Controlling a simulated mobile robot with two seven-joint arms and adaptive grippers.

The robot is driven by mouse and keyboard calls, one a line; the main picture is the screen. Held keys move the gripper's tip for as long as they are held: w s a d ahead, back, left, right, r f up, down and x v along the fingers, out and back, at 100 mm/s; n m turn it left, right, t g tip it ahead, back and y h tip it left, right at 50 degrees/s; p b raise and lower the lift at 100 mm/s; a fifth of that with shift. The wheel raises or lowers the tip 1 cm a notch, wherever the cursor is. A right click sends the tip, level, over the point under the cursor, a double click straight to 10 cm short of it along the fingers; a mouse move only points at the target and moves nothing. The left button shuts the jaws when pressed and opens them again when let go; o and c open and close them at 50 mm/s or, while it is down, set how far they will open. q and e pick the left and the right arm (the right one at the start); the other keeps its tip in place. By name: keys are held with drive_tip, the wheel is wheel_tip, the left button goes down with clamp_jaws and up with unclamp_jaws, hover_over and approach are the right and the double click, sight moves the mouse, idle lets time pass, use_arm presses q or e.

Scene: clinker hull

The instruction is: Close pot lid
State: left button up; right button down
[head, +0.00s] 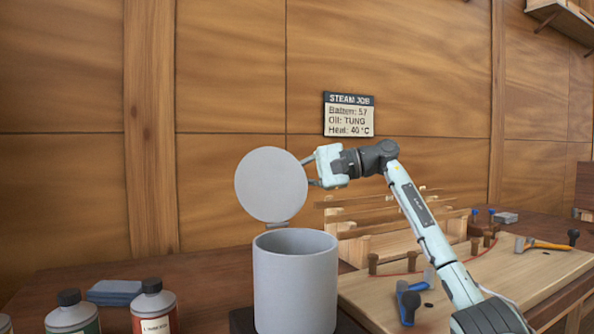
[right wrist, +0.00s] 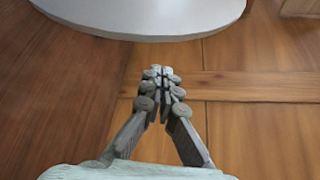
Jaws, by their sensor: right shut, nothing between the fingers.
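A grey cylindrical pot (head: 295,285) stands on a dark base on the bench, its mouth open. Its round grey lid (head: 270,185) stands raised above the back rim, joined there by a small hinge. In the right wrist view the lid's pale edge (right wrist: 150,22) crosses the top. My right gripper (head: 308,173) is beside the lid's right edge in the head view; I cannot tell whether it touches. In the right wrist view its fingertips (right wrist: 160,75) meet with nothing between them. My left gripper is not in view.
A sign (head: 349,114) hangs on the wooden wall behind.

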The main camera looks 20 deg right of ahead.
sight(277, 173)
drive_tip(key=s, duration=0.1)
drive_tip(key=s+r, duration=0.1)
drive_tip(key=s, duration=0.1)
drive_tip(key=shift+s+r, duration=0.15)
drive_tip(key=shift+s, duration=0.05)
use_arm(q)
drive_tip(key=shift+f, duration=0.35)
use_arm(e)
drive_tip(key=shift+s+a, duration=0.1)
drive_tip(key=shift+s, duration=0.05)
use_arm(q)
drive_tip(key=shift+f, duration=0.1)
